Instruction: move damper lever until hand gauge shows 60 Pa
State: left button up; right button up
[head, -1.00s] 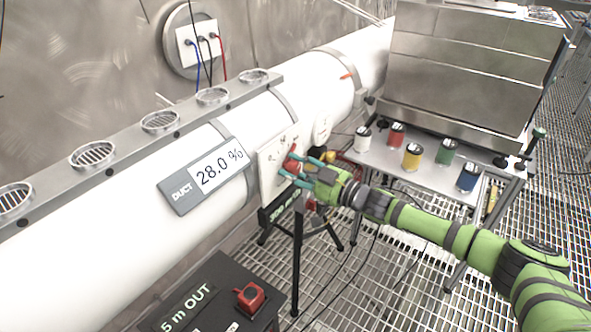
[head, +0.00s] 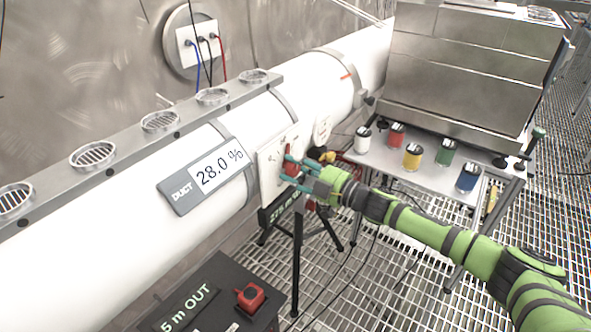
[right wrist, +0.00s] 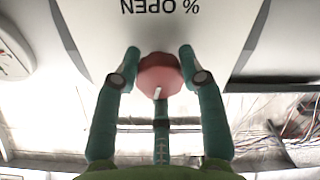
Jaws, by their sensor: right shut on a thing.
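The damper lever's red knob (head: 290,169) stands out from a white panel (head: 270,185) on the side of the white duct. My right gripper (head: 296,170) is shut on this knob. In the right wrist view the knob (right wrist: 160,76) sits between the two teal fingers, below the upside-down words "% OPEN". A round white dial (head: 322,129) is on the duct just beyond the panel; its reading is too small to make out. A dark tilted display (head: 284,205) is under the panel, its text not clearly legible. My left gripper is not in view.
A grey sign (head: 206,176) on the duct reads "DUCT 28.0 %". A steel table (head: 440,187) with several coloured cans stands at right. A black box (head: 215,300) marked "5 m OUT", with a red switch, is at the front. A tripod (head: 298,250) stands below the panel.

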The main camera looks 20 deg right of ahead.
jog(key=shift+f+n, duration=0.25)
jog(key=shift+n, duration=0.35)
jog(key=o, duration=1.2)
jog(key=shift+c, duration=0.2)
jog(key=v, duration=1.2)
jog(key=shift+w+d, duration=0.1)
